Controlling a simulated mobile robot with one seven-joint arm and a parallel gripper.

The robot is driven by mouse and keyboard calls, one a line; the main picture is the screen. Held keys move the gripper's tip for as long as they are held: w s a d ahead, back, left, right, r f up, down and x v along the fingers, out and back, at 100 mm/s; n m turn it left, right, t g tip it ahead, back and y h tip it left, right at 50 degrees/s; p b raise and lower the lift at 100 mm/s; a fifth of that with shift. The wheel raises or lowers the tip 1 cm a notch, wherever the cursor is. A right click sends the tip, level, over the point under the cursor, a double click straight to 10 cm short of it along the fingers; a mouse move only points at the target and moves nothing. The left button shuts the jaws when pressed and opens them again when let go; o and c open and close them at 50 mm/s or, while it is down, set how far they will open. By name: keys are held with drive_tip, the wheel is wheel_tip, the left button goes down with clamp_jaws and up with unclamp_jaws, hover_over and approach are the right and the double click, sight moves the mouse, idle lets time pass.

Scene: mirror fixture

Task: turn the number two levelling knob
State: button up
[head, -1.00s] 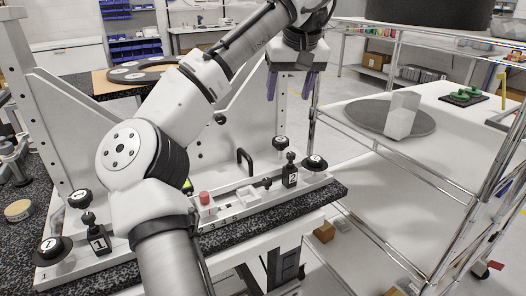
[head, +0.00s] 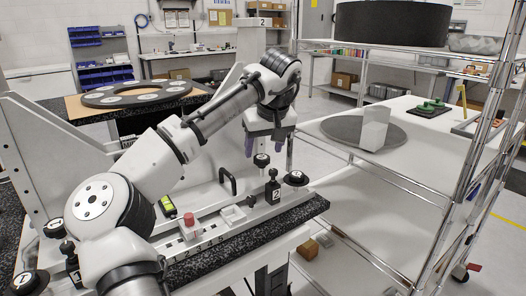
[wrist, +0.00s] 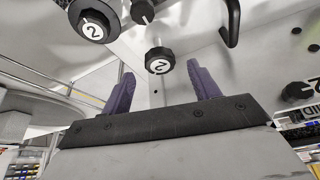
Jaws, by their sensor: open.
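One is the raised knob (head: 262,160), beside the black block marked 2 (head: 272,192); the other is the low, wide knob (head: 295,178) farther right. I cannot tell which is the levelling knob. My gripper (head: 262,150) is open, pointing down just above the raised knob. In the wrist view, that knob (wrist: 158,60) appears between and beyond the two purple fingers (wrist: 160,72), with no contact visible. The wide knob (wrist: 93,25) lies left, outside the fingers.
A black handle (head: 228,181) rises from the base left of the knobs. A red-capped part (head: 189,220) and a small white tray (head: 232,214) sit along the base. A chrome shelf cart (head: 400,175) stands close on the right. Number one knobs (head: 54,228) are at far left.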

sight(262, 167)
drive_tip(key=shift+x, duration=1.3)
drive_tip(key=c, duration=1)
drive_tip(key=m+p, duration=0.1)
drive_tip(key=m+h+p, duration=0.1)
drive_tip(key=m, duration=0.1)
drive_tip(key=shift+a+r+m+p, duration=0.15)
drive_tip(key=shift+m+p, duration=0.15)
drive_tip(key=shift+p, duration=0.05)
drive_tip(key=shift+a+m+h+p, duration=0.15)
drive_tip(key=shift+m+h+p, duration=0.65)
drive_tip(key=shift+m+p, duration=0.75)
drive_tip(key=shift+m, duration=0.35)
